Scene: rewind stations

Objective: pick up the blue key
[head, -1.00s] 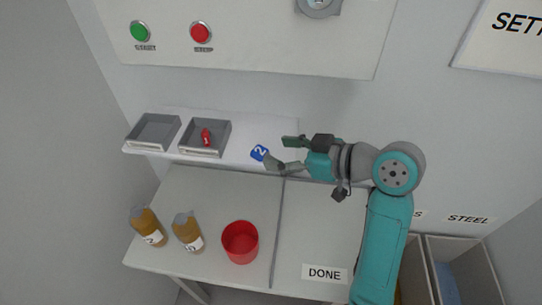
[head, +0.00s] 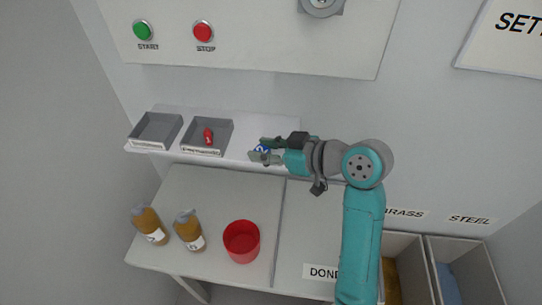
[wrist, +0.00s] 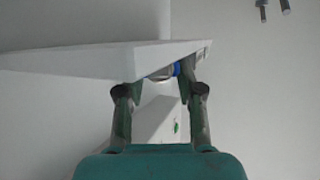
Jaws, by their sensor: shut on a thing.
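The blue key (head: 262,149) with a white number 2 is at the right part of the white shelf. My gripper (head: 261,150) is shut on it, with a finger on each side. In the wrist view a small part of the blue key (wrist: 177,69) shows between the fingertips of my gripper (wrist: 163,85). Most of the key is hidden there by the fingers and the shelf edge. I cannot tell whether the key still touches the shelf.
The white shelf (head: 235,158) carries an empty grey tray (head: 178,118) and another tray (head: 228,125) with a red key (head: 208,136). Below, the table (head: 215,190) holds two amber bottles (head: 150,226) and a red cup (head: 241,242). Bins (head: 474,245) stand at lower right.

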